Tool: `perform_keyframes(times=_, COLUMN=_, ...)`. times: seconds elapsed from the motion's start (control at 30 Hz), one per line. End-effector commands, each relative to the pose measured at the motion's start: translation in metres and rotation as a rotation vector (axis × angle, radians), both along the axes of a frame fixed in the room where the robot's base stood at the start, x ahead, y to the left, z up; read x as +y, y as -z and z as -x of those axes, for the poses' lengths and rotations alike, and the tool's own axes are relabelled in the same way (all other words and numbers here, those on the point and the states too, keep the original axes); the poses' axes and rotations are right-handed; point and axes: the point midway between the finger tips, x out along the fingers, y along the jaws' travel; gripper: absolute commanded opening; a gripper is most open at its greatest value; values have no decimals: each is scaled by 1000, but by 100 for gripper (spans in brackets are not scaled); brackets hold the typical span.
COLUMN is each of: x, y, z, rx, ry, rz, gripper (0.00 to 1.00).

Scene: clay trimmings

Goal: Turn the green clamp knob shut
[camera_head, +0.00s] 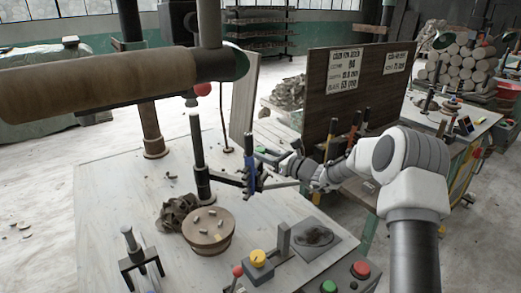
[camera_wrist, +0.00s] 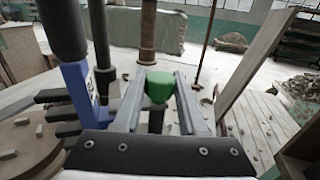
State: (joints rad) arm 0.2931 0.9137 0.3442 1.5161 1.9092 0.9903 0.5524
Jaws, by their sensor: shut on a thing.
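The green clamp knob (camera_wrist: 158,84) is in the middle of the wrist view, between the two metal fingers of my gripper (camera_wrist: 158,92). The fingers are shut on its sides. A dark stem shows below the knob. Just left of the gripper is a blue bracket (camera_wrist: 80,88) with several dark prongs pointing left. In the head view the blue bracket (camera_head: 250,172) stands at the end of my arm, right of a dark upright post (camera_head: 198,150). The knob cannot be made out clearly there, and the fingertips are small and partly hidden.
A round wooden block (camera_head: 222,245) with small clay pieces on it stands on the pale table (camera_head: 110,190). A dark cloth lump (camera_head: 172,212) lies beside it. A control box with a yellow knob (camera_head: 257,256) is at the front. A brown board (camera_head: 345,90) stands behind my arm.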

Motion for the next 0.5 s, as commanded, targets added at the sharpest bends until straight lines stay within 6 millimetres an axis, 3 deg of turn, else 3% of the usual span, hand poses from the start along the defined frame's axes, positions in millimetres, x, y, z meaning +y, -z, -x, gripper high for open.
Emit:
perform_keyframes(times=0.47, x=0, y=0, z=1, rx=1, ry=-45, rz=-1, gripper=0)
perform_keyframes(times=0.5, x=0, y=0, z=1, rx=0, ry=-45, rz=0, gripper=44)
